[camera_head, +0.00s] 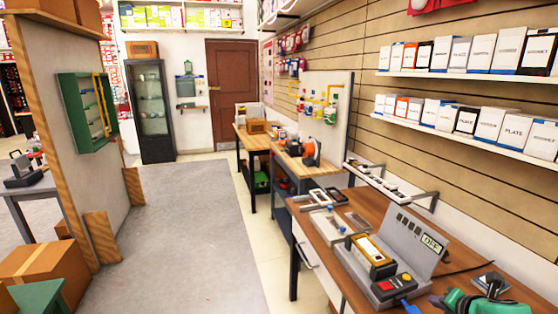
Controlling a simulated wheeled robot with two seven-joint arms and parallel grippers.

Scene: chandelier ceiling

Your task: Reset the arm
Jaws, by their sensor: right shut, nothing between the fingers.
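My right gripper is hard to make out at the lower right of the head view, among the things on the near workbench; it is shut and holds nothing. My left gripper is not in view. The near workbench (318,253) has a brown wooden top. On it stands a grey device (408,240) with a sloped panel, a yellow-and-black unit and a red button. A green-and-black tool-like thing (457,302) is at the bottom right edge, partly cut off.
Shelves of boxes (468,119) line the right wall. A cardboard box (40,272) and a wooden-edged partition (70,130) stand left. The grey floor mat (190,235) is clear.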

